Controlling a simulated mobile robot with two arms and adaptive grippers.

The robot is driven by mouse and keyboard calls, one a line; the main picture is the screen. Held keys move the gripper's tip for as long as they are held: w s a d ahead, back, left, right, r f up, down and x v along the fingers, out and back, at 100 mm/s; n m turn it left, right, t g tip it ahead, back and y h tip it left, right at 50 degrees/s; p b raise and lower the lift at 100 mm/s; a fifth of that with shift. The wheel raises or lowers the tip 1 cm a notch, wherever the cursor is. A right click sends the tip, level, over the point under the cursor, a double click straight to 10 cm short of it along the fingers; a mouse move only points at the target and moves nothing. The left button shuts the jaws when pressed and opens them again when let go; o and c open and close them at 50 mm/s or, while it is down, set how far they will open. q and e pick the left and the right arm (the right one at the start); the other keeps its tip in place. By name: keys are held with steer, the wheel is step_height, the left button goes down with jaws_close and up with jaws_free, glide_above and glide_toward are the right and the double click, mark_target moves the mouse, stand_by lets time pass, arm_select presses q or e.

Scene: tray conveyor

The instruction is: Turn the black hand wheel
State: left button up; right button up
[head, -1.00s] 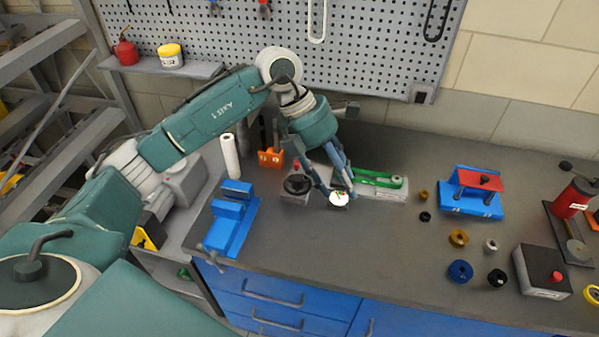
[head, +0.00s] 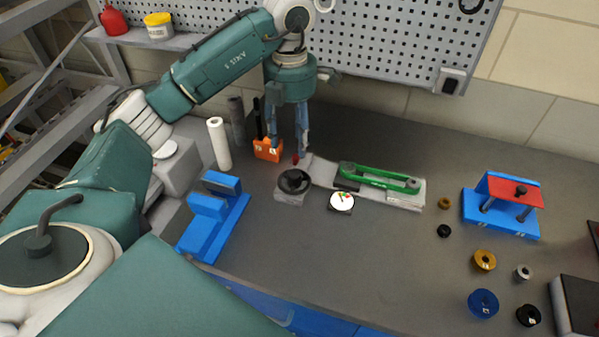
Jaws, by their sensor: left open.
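The black hand wheel (head: 294,181) sits on a small grey block at the left end of the conveyor unit, on the dark bench top. A green belt (head: 378,178) runs along the unit to its right, and a round white dial (head: 341,201) lies in front of it. My left gripper (head: 288,158) points down behind the wheel, near a small red knob (head: 295,159) and the orange block. Its fingers look apart, with nothing seen between them, and it appears clear of the wheel. My right gripper is out of view.
An orange block (head: 267,150) stands just behind and left of the wheel. A blue vise (head: 213,217) is at the left, with a white roll (head: 219,143) behind it. A blue and red fixture (head: 503,206) and several loose rings are at the right. The bench front is clear.

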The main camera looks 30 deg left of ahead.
mark_target(294, 173)
arm_select(q)
steer(key=f+p, duration=0.1)
steer(key=f, duration=0.7)
steer(key=f+p, duration=0.1)
steer(key=f, duration=0.2)
steer(key=shift+w+f+p, duration=0.3)
steer(key=shift+w+f, duration=0.05)
steer(key=shift+f, duration=0.05)
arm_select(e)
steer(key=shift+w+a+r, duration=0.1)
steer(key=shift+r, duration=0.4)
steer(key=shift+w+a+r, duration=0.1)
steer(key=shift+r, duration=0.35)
